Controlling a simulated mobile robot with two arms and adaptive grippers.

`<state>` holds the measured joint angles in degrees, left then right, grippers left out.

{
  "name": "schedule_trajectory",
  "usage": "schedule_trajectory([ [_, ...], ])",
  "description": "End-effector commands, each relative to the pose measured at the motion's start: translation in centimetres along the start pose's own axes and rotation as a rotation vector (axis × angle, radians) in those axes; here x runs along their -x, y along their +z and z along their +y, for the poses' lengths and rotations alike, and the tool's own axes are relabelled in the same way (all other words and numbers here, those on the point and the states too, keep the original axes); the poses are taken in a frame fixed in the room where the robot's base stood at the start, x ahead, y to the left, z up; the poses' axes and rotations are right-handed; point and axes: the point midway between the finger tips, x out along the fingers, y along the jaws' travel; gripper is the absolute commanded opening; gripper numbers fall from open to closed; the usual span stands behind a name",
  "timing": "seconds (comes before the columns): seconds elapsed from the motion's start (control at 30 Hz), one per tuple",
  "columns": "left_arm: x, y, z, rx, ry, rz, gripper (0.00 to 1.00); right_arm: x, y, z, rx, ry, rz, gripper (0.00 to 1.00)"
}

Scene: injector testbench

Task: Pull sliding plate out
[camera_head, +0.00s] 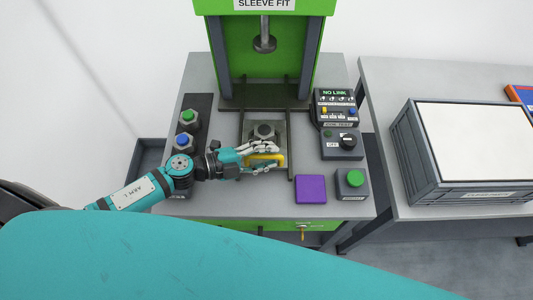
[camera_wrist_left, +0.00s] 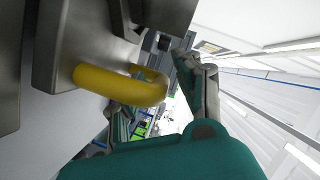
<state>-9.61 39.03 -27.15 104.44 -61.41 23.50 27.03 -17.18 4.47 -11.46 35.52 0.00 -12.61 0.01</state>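The sliding plate (camera_head: 250,126) lies between two dark rails under the green press, with a metal block (camera_head: 265,131) on it. Its yellow handle (camera_head: 277,160) is at the front edge and partly hidden by fingers in the head view. My left gripper (camera_head: 262,160) comes from the left, with its fingers spread on the far and near sides of the handle. In the left wrist view the yellow handle (camera_wrist_left: 125,87) reaches between the fingers, with a visible gap to one finger, so the gripper (camera_wrist_left: 165,105) looks open. My right gripper is not in view.
A purple pad (camera_head: 310,189) and a green-button box (camera_head: 352,182) are right of the handle. A switch box (camera_head: 342,146) stands behind them. Green and blue buttons (camera_head: 186,128) are at left. A grey crate (camera_head: 407,145) is on the right table.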

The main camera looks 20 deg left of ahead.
Motion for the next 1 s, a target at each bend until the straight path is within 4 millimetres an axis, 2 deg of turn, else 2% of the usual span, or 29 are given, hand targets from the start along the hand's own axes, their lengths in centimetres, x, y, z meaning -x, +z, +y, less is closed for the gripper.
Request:
schedule_trajectory([
  [0.47, 0.5, 0.1, 0.0, -0.001, 0.001, -0.002, 0.38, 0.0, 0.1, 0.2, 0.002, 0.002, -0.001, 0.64],
  [0.57, 1.8, 0.1, 0.1, 0.001, 0.002, -0.002, 0.38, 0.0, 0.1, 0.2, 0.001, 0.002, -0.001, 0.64],
  [0.8, 6.9, 0.0, 0.2, 0.002, 0.004, -0.002, 0.38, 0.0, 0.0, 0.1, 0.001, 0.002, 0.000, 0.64],
  [1.0, 10.4, 0.0, 0.1, 0.002, 0.003, -0.001, 0.38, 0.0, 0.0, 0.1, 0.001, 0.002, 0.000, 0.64],
])
